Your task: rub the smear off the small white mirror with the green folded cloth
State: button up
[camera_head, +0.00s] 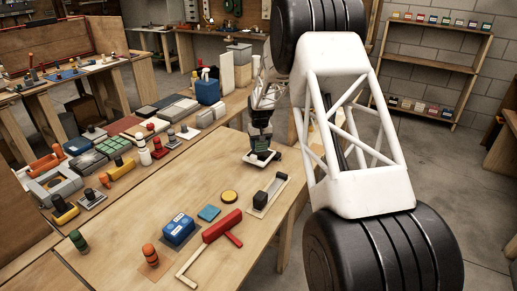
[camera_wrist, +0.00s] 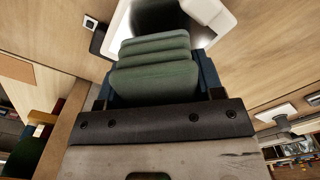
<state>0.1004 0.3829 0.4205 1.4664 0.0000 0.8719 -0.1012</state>
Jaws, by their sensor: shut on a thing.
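The green folded cloth (camera_wrist: 155,72) is held between the fingers of my gripper (camera_wrist: 160,92), which is shut on it. In the wrist view its folded layers reach over the small white mirror (camera_wrist: 120,27), which has a pale frame and a dark reflecting face. In the head view my gripper (camera_head: 260,138) points down just above the mirror (camera_head: 250,158), near the far right edge of the table. I cannot tell whether the cloth touches the glass. The cloth and gripper hide much of the mirror, and I cannot make out the smear.
On the wooden table (camera_head: 220,262), a black block in a pale tray (camera_head: 260,208), a yellow disc (camera_head: 229,197), a blue pad (camera_head: 209,213), a blue box (camera_head: 178,230) and a red tool (camera_head: 222,226) lie nearer. Several tools crowd the left. Bare wood lies left of the mirror.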

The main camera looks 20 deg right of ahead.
jog(key=shift+r, duration=2.6)
